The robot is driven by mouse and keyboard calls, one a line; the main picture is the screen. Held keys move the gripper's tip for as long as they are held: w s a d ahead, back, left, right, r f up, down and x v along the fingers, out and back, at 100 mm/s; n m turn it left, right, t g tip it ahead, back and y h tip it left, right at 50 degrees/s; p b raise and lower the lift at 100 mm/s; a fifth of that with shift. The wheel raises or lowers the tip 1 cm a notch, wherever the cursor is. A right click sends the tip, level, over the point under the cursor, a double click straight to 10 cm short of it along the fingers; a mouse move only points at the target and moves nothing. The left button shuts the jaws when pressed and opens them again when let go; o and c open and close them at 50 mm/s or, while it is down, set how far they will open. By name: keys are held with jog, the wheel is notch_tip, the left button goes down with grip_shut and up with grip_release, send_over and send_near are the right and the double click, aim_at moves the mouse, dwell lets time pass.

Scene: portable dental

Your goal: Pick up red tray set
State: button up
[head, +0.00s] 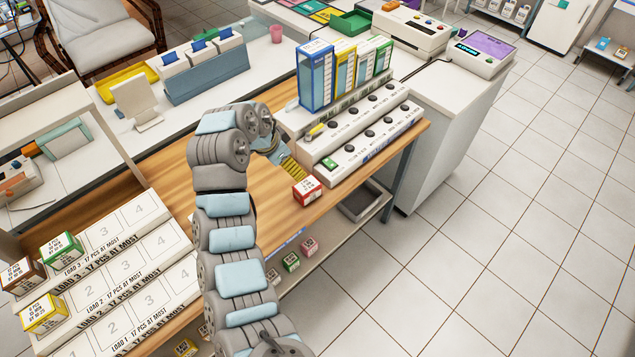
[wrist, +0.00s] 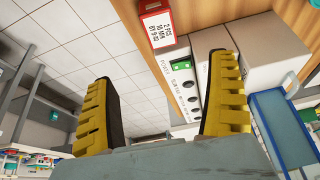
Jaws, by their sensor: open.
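The red tray set, a small red and white box with printed text (head: 307,189), sits on the wooden table near its front edge, before the white stepped rack. In the wrist view the red tray set (wrist: 158,25) shows at the top, beyond the fingertips and not between them. My gripper (head: 291,168) has yellow ribbed fingers and is just left of and behind the box in the head view. In the wrist view my gripper (wrist: 162,68) is open, with nothing between its fingers. Whether a finger touches the box I cannot tell.
The white stepped rack (head: 360,138) with black knobs stands right beside the box. Blue, yellow and green upright boxes (head: 345,72) stand behind it. Labelled white trays (head: 100,265) at the left hold green, brown and yellow boxes. A lower shelf holds small boxes (head: 291,262).

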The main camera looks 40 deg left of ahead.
send_over(306, 185)
jog(key=s, duration=0.2)
notch_tip(306, 185, down, 10)
jog(key=shift+s+f, duration=0.15)
jog(key=shift+b+x, duration=0.65)
jog(key=shift+x, duration=2.45)
jog(key=shift+c, duration=0.2)
jog(key=c, duration=1.3)
